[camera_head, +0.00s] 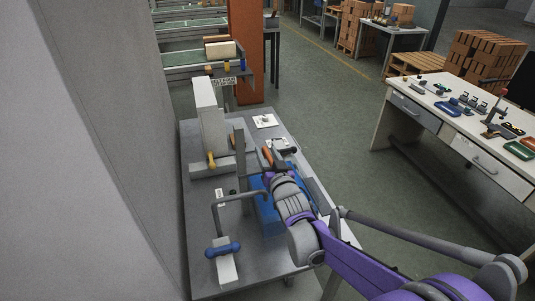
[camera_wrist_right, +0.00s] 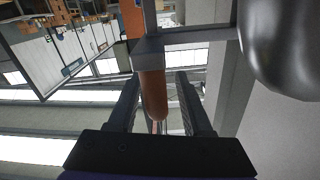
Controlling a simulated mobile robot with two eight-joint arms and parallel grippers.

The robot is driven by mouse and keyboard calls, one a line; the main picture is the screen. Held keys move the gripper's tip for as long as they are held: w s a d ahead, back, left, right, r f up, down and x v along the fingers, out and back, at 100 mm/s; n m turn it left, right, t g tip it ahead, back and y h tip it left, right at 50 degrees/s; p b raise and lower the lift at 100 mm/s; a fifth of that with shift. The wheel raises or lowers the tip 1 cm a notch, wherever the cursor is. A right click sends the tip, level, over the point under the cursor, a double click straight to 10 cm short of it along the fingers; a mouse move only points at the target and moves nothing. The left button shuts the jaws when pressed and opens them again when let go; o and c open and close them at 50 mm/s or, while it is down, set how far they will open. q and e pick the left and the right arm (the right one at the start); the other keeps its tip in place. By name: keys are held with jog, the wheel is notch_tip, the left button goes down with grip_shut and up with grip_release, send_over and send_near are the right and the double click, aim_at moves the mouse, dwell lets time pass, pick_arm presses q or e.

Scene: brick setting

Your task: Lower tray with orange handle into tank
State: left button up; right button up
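The orange handle (camera_head: 267,155) shows beside the fingers of my right gripper (camera_head: 272,160) in the head view, above a grey worktable. In the right wrist view the orange handle (camera_wrist_right: 153,95) lies between the two dark fingers of the right gripper (camera_wrist_right: 158,85). The fingers stand apart, with a gap visible at the sides of the handle. The tray below the handle cannot be made out clearly. The blue tank (camera_head: 267,216) sits on the table under my right arm, which hides much of it. My left gripper is not in view.
The grey worktable (camera_head: 205,274) also bears a blue-handled lever fixture (camera_head: 222,252) in front and a grey upright device (camera_head: 213,130) behind. A wall stands close on the left. A white workbench (camera_head: 440,120) with parts is at right; open floor (camera_head: 330,120) lies between.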

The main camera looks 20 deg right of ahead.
jog(key=s, duration=1)
jog(key=shift+s+d+b, duration=0.2)
jog(key=shift+s+b, duration=0.15)
jog(key=shift+s, duration=0.05)
jog(key=w+p, duration=0.1)
jog(key=w, duration=0.3)
jog(key=w+p, duration=0.1)
jog(key=w, duration=0.3)
jog(key=shift+a+f, duration=0.1)
jog(key=shift+f, duration=0.1)
